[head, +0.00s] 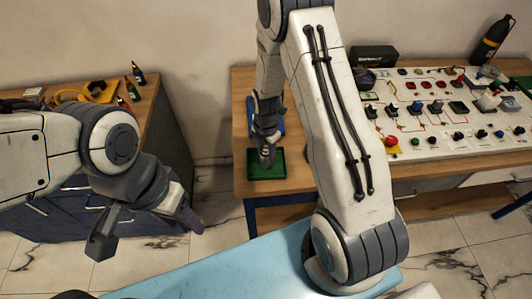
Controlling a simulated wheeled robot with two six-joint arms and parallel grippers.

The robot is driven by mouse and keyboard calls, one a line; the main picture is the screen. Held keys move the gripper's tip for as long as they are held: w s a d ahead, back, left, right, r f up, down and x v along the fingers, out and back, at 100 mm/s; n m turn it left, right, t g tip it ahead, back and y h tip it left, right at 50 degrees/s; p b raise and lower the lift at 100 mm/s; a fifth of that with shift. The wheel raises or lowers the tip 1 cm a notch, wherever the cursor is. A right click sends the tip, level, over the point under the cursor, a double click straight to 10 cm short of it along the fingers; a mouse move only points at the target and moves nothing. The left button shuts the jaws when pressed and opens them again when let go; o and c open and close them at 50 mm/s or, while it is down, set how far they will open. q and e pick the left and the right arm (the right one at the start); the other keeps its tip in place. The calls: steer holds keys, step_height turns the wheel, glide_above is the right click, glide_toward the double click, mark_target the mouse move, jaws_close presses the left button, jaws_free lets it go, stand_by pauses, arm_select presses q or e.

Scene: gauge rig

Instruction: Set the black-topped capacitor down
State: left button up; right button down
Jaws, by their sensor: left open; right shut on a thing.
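My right gripper (266,150) points down over the small green tray (280,171) at the left end of the right-hand bench. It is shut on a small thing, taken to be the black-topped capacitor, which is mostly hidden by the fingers. I cannot tell whether the held thing touches the tray floor. My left gripper (147,238) is open and empty, its two fingers spread wide, in front of the left cabinet and away from both worktops.
A blue item (281,116) lies behind the green tray, partly hidden by my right arm. A control panel (420,146) with knobs and switches fills the bench's right. A black bottle (491,40) and black box (375,56) stand behind. The left bench (152,88) holds small bottles.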

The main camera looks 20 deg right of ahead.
steer(key=shift+f, duration=0.1)
steer(key=shift+f, duration=0.15)
steer(key=shift+c, duration=2.1)
jaws_free()
steer(key=shift+r, duration=0.2)
